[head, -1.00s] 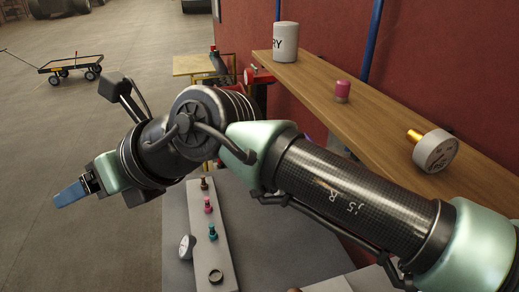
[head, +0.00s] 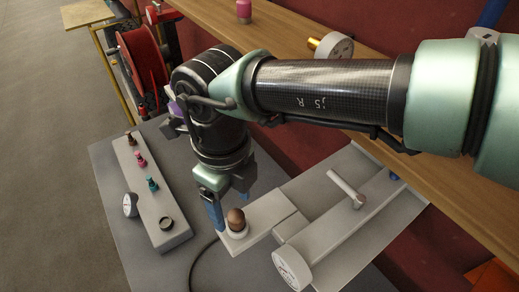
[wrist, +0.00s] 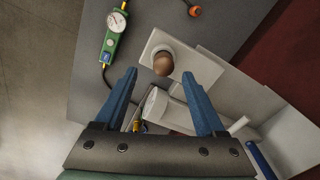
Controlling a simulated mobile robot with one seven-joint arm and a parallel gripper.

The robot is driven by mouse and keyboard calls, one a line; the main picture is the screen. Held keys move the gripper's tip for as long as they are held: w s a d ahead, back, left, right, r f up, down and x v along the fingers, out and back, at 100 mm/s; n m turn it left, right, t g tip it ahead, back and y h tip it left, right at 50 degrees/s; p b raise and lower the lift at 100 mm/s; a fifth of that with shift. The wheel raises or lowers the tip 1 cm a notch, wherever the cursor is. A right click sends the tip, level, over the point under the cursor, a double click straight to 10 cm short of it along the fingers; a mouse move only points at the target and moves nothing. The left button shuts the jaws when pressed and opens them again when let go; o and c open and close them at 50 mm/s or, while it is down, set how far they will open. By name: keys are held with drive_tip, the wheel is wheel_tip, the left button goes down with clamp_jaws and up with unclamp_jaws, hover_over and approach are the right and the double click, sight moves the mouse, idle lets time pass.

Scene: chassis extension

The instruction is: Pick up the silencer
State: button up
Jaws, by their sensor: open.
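The silencer is most likely the brown, rounded piece (head: 237,218) seated in a white ring on a pale block on the grey table. It also shows in the wrist view (wrist: 163,63), just beyond the gap between the fingertips and roughly centred on it. My gripper (head: 230,213) points down beside it in the head view, with one blue finger just left of the brown piece. In the wrist view my gripper (wrist: 159,74) has its two blue fingers spread apart with nothing held between them. I cannot tell whether a finger touches the piece.
A pale assembly with a gauge (head: 292,268) and a lever (head: 346,187) stands close right of the silencer. A pale strip (head: 165,236) with several small coloured fittings lies left. A wooden shelf (head: 290,45) runs behind. A green gauge device (wrist: 114,35) lies nearby.

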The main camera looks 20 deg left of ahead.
sight(236, 215)
drive_tip(key=f, duration=0.1)
drive_tip(key=f+b, duration=0.1)
drive_tip(key=f, duration=0.1)
drive_tip(key=f+b, duration=0.1)
drive_tip(key=f, duration=0.1)
drive_tip(key=shift+w+f, duration=0.2)
drive_tip(key=shift+w, duration=0.1)
drive_tip(key=shift+r, duration=0.1)
clamp_jaws()
